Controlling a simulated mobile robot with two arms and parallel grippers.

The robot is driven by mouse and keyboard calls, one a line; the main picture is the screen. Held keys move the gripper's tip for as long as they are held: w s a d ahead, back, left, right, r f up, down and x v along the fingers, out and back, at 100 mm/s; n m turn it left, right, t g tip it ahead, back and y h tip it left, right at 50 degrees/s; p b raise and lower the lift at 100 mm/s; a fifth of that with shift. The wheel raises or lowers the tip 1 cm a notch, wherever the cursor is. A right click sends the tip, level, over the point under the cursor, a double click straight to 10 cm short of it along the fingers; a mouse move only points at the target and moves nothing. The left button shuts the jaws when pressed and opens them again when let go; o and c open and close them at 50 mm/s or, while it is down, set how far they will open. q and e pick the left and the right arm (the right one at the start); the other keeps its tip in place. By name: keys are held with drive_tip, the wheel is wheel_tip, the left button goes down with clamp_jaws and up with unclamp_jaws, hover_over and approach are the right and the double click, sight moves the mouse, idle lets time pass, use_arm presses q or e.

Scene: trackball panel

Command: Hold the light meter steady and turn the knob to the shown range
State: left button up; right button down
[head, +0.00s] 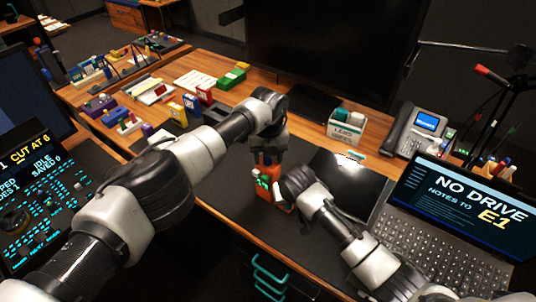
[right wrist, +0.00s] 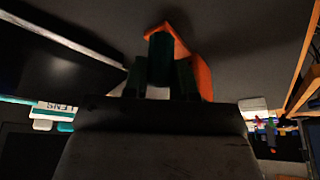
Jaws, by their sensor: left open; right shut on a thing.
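The light meter (head: 264,196) is a small orange box with a lit green display, standing on the dark mat in the middle of the desk. My right gripper (head: 279,193) comes from the right and is shut on the light meter's side. In the right wrist view, the meter's orange body (right wrist: 203,78) shows behind the dark fingers (right wrist: 161,75). My left gripper (head: 268,157) reaches down from above and is open at the meter's top. The knob cannot be made out, and the display's marking is too small to read.
A laptop (head: 445,215) reading "NO DRIVE" lies at the right, with a phone (head: 417,130) behind it. A labelled box (head: 347,127) and a large monitor (head: 335,45) stand at the back. Several coloured blocks crowd the desk's left. The dark mat (head: 215,195) has free room.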

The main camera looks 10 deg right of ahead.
use_arm(q)
drive_tip(key=c, duration=0.9)
drive_tip(key=shift+c, duration=0.2)
